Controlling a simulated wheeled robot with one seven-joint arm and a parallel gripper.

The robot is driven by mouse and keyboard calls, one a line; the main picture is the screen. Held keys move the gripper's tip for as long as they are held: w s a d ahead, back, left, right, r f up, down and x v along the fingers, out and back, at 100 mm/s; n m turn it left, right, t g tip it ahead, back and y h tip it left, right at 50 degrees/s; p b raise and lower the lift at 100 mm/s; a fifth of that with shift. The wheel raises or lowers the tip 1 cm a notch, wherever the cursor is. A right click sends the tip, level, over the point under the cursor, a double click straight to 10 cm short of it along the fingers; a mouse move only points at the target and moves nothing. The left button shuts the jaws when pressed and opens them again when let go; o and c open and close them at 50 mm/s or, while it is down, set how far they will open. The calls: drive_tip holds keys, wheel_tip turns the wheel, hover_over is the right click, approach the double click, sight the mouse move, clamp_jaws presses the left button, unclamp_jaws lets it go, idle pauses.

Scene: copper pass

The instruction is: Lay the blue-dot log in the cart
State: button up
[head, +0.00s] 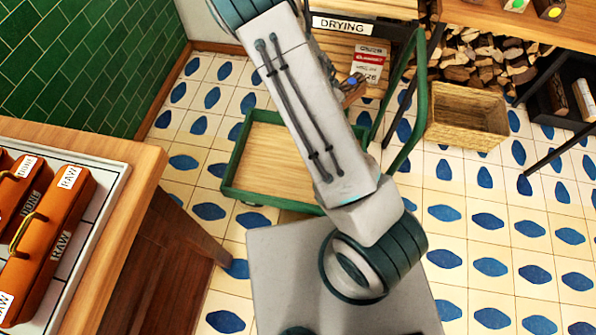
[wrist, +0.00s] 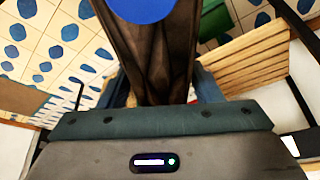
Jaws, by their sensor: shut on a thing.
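The blue-dot log shows as a dark brown body (wrist: 160,50) with a blue round end in the wrist view. My gripper (wrist: 160,88) is shut on it. In the head view the log (head: 352,94) shows beside my arm, with its blue dot facing up; my gripper is mostly hidden behind the arm there. The cart (head: 265,160) has a green rim, a bare pale wood bed and a tall green handle. The log appears above the cart's back right part; its height over the bed is hard to tell. My arm hides part of the cart.
A counter (head: 135,160) with orange RAW and DONE boxes stands at the left. Behind the cart is a rack with a DRYING sign (head: 340,25). A woven basket (head: 467,115) and stacked firewood are at the right. Green- and yellow-dot logs lie on the bench above. Tiled floor is open at lower right.

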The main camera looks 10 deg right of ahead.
drive_tip(key=w+d+f+m+g+b, duration=0.2)
drive_tip(key=f+m+b, duration=0.45)
drive_tip(key=f, duration=0.45)
drive_tip(key=w+d+f+m+g+b, duration=0.2)
drive_tip(key=f+m+b, duration=0.3)
drive_tip(key=f+b, duration=0.45)
drive_tip(key=shift+s+a+f+b, duration=0.8)
drive_tip(key=shift+s+a+f, duration=0.25)
drive_tip(key=shift+a+f, duration=0.75)
drive_tip(key=shift+s+a+f+b, duration=0.8)
drive_tip(key=shift+s+a+f, duration=0.45)
drive_tip(key=shift+f, duration=0.95)
drive_tip(key=shift+s+a+f+b, duration=0.85)
drive_tip(key=shift+a+f, duration=0.9)
drive_tip(key=shift+f, duration=0.25)
drive_tip(key=shift+f, duration=0.1)
drive_tip(key=shift+f, duration=0.5)
drive_tip(key=o, duration=1.5)
drive_tip(key=shift+s+n, duration=0.1)
drive_tip(key=shift+n, duration=0.15)
drive_tip(key=shift+o, duration=0.2)
